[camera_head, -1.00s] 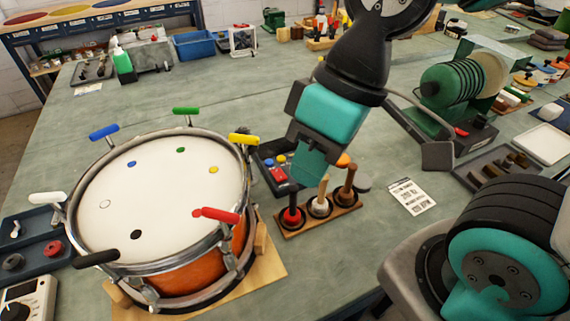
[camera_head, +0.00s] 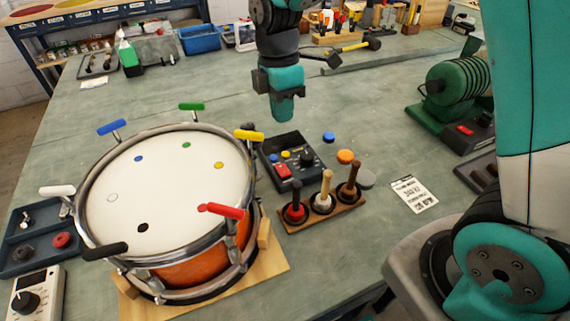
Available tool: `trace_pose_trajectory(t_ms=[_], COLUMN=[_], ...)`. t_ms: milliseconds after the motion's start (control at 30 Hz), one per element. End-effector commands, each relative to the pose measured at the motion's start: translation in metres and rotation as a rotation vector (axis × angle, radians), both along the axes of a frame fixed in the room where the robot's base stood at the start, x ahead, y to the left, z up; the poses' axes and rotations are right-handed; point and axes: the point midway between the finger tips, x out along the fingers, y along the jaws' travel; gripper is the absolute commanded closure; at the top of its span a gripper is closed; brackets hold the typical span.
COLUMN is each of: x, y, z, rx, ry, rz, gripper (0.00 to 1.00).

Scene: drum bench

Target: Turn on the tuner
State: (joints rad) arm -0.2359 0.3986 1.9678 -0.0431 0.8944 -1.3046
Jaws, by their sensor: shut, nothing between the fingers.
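My gripper (camera_head: 283,115) is shut and empty, pointing down above the bench, behind a black control box (camera_head: 292,158). The box has a red rocker switch, a dark knob and small blue and yellow buttons; the switch's on or off position is too small to tell. At the lower left corner is a pale meter-like device (camera_head: 36,292) with a dark dial and a small display, partly cut off by the frame edge. I cannot tell from any label which of the two is the tuner. My gripper is far from the pale device.
An orange drum (camera_head: 190,268) with coloured T-handles stands on a wooden base at left. A wooden rack (camera_head: 322,214) with three sticks is in front of the box. A printed card (camera_head: 414,195) lies to the right. A green machine (camera_head: 450,92) stands at far right.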

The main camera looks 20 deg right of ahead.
Motion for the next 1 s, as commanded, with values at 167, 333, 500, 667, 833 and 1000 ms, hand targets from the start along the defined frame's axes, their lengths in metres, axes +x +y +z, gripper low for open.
trace_pose_trajectory(t_ms=[167,333,500,667,833,1000], x=[-0.001,-0.003,-0.008,-0.012,-0.016,-0.018], y=[0.0,0.0,0.0,0.0,0.0,0.0], z=[-0.001,-0.017,-0.051,-0.085,-0.115,-0.133], rx=[0.001,0.0,0.0,0.0,0.001,0.001], ry=[0.0,0.003,0.006,0.007,0.004,0.002], rz=[0.0,-0.001,-0.001,-0.002,-0.002,-0.002], gripper=[1.0,1.0,1.0,1.0,1.0,1.0])
